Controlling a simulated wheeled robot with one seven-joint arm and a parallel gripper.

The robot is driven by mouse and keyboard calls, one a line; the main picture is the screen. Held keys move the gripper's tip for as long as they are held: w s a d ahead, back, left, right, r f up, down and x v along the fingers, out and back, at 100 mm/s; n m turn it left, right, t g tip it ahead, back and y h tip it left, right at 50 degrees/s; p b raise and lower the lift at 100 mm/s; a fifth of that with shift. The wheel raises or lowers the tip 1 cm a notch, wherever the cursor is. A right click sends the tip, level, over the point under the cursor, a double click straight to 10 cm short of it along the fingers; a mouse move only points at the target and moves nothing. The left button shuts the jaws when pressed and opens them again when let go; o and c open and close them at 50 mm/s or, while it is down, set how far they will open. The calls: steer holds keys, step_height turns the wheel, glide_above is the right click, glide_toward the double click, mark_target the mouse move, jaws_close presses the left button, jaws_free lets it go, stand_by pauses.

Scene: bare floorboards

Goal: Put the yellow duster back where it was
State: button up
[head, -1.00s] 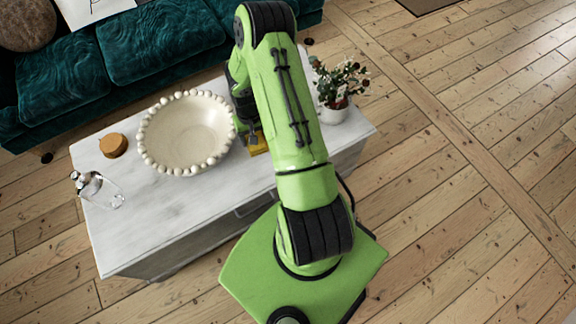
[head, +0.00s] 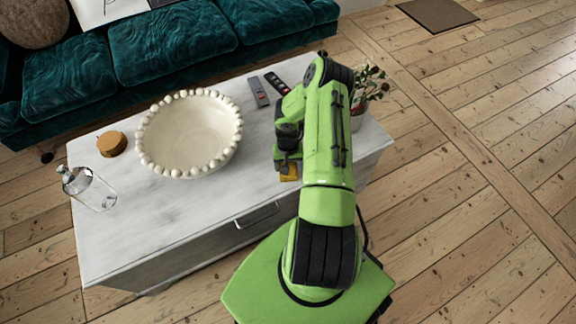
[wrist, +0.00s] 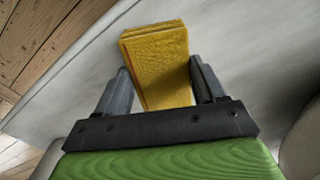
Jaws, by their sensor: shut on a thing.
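The yellow duster (wrist: 158,50) is a block-shaped yellow piece between the two fingers of my gripper (wrist: 160,88) in the wrist view. My gripper is shut on it. In the head view a small part of the duster (head: 290,173) shows below my gripper (head: 287,165), over the right part of the white marble table (head: 245,195). My arm hides most of it. I cannot tell whether the duster touches the tabletop.
A beaded cream bowl (head: 190,133) stands left of my gripper. Two remotes (head: 259,92) (head: 277,83) lie behind it, and a potted plant (head: 369,85) is partly hidden by my arm. A round brown box (head: 112,144) and a glass bottle (head: 90,188) are at the left. A teal sofa (head: 170,45) is behind.

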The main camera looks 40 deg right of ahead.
steer(key=shift+f, duration=0.1)
steer(key=o, duration=0.9)
steer(key=shift+o, duration=0.2)
